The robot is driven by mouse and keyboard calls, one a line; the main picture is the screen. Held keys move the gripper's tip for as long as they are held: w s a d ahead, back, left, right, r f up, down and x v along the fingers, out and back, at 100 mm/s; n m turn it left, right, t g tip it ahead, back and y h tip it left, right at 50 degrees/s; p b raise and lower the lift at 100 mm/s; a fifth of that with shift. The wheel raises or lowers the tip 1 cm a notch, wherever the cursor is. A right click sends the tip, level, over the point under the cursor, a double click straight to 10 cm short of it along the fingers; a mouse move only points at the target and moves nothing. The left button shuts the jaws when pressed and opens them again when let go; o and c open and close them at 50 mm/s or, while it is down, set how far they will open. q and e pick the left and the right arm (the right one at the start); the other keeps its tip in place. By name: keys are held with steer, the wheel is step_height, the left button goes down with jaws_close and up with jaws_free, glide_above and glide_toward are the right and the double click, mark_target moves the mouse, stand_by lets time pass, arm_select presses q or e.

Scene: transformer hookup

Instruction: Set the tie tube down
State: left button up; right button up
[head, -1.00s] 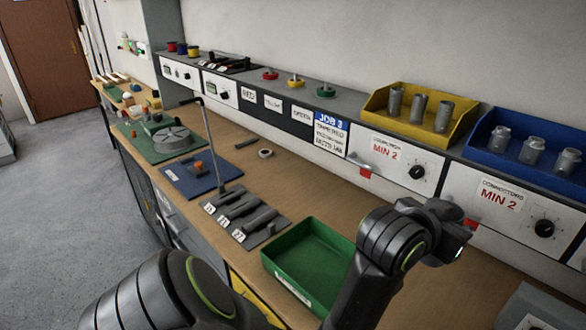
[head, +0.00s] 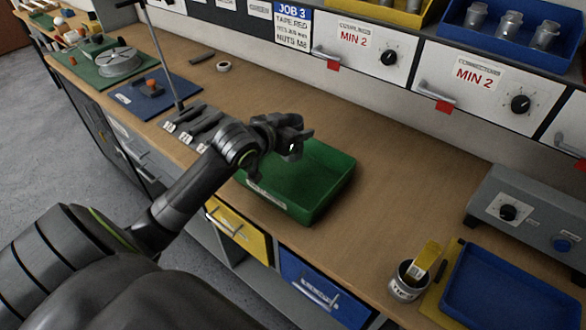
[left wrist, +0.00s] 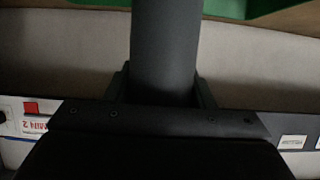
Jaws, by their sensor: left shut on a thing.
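My left gripper (head: 297,140) is above the left back part of the green tray (head: 325,195) in the head view. In the left wrist view, the gripper (left wrist: 163,90) is shut on a dark grey cylinder, the tie tube (left wrist: 165,45), which sits between its two fingers. The tube's far end runs out of that view at the top, where green shows on both sides. In the head view the tube cannot be made out clearly against the dark gripper. My right gripper is not in view.
Left of the tray lies a dark rack with several tools (head: 200,125), beside a blue board (head: 140,97) with a tall rod. A can (head: 408,280) and a blue tray (head: 515,290) stand at the right.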

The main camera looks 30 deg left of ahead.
arm_select(q)
step_height(320, 180, down, 3)
steer(key=shift+f, duration=2.5)
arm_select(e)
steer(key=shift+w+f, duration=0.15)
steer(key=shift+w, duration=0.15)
arm_select(q)
steer(key=shift+f, duration=0.1)
steer(key=o, duration=1)
steer(key=shift+c, duration=0.2)
steer(key=shift+s, duration=0.1)
steer(key=v, duration=1.2)
steer(key=shift+d, duration=0.1)
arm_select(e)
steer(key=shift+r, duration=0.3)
